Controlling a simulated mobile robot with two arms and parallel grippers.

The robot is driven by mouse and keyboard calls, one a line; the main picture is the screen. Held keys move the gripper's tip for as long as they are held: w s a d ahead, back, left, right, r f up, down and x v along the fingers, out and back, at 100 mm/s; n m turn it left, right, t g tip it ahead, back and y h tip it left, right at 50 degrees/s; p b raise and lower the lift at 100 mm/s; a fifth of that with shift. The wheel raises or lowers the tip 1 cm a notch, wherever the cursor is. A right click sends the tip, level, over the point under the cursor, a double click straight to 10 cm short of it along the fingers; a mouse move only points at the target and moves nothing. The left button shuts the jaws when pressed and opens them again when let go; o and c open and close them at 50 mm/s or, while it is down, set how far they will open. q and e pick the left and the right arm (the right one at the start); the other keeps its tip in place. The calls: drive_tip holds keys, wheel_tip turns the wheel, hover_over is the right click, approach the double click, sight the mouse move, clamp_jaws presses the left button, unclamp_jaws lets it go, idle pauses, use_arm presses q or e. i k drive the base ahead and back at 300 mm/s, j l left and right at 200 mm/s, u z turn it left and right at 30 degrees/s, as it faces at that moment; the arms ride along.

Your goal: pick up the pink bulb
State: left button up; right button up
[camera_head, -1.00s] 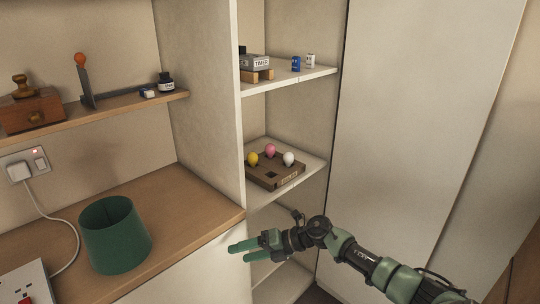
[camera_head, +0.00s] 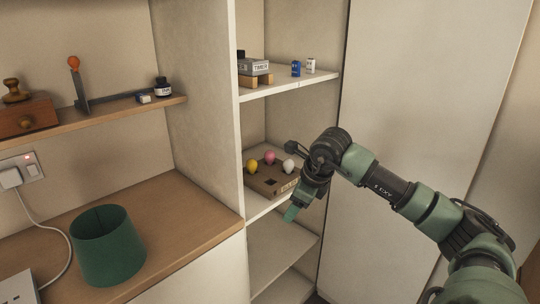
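The pink bulb (camera_head: 269,157) stands upright in a brown holder (camera_head: 262,184) on the middle shelf of the white corner unit. A yellow bulb (camera_head: 251,166) stands to its left and a white bulb (camera_head: 289,166) to its right in the same holder. My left gripper is not in view.
The shelf above (camera_head: 290,86) holds a timer box (camera_head: 254,67) and small blue and white items. A green lampshade (camera_head: 108,246) stands on the wooden desk (camera_head: 185,210) at left. The unit's upright panel (camera_head: 205,80) borders the shelf on the left.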

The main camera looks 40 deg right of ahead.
sight(269, 156)
drive_tip(key=i+l, duration=0.7)
drive_tip(key=l, duration=0.25)
drive_tip(key=i+l, duration=0.25)
drive_tip(key=i+u, duration=0.05)
drive_tip(key=i, duration=0.05)
